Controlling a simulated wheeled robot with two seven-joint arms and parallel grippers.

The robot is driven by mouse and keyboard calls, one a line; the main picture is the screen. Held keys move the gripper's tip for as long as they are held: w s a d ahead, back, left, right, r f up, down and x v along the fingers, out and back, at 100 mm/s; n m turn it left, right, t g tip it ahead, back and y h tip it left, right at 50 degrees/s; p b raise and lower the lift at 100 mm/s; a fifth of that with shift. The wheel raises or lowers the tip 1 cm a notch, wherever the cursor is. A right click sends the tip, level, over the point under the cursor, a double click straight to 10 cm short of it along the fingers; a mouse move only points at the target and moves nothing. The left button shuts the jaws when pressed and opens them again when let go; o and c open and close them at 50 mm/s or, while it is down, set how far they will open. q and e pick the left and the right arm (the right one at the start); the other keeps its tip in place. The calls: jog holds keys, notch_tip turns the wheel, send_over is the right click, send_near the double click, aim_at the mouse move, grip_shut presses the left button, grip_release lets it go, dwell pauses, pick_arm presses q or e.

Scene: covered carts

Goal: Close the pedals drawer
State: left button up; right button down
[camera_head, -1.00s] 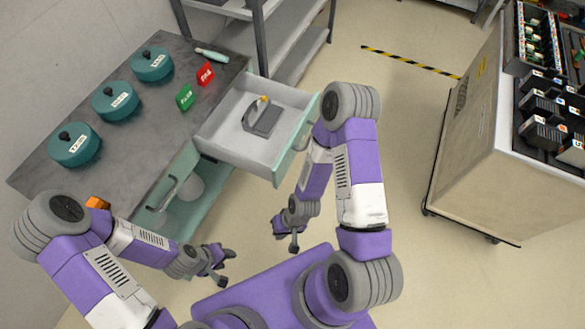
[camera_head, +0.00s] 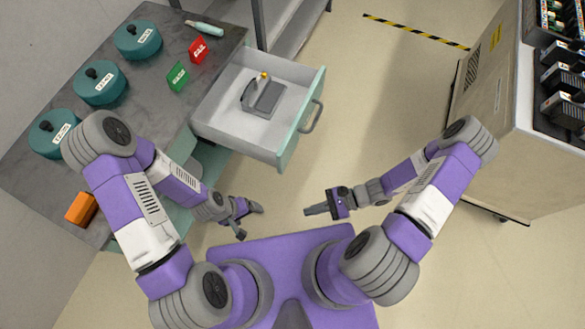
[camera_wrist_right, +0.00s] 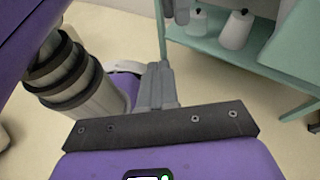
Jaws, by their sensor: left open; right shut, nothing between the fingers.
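The open drawer (camera_head: 228,125) is pulled out from the grey-topped cabinet in the head view. Its teal front (camera_head: 303,118) carries a grey handle (camera_head: 314,116). A grey pedal-like part (camera_head: 264,98) with a yellow tip lies inside. My left gripper (camera_head: 250,222) is open and empty, below the drawer in the picture. My right gripper (camera_head: 310,211) is shut and empty, in front of the drawer and apart from its handle. The right gripper's closed fingers (camera_wrist_right: 157,85) also show in the right wrist view.
The grey worktop (camera_head: 160,75) holds several teal lidded pots (camera_head: 138,40), green (camera_head: 177,77) and red (camera_head: 198,50) signs and an orange block (camera_head: 81,209). A covered cart (camera_head: 500,110) stands right. Open floor (camera_head: 385,110) lies between. White containers (camera_wrist_right: 237,30) stand on a lower shelf.

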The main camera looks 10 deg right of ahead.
jog(key=w+d+r+m+t+y+b, duration=0.1)
jog(key=w+d+m+t, duration=0.65)
jog(key=t, duration=0.25)
jog(key=b, duration=0.3)
send_near(283, 163)
jog(key=shift+m, duration=0.25)
jog(key=x, duration=0.6)
jog(key=shift+s, duration=0.1)
jog(key=shift+w+a, duration=0.25)
jog(key=shift+a, duration=0.15)
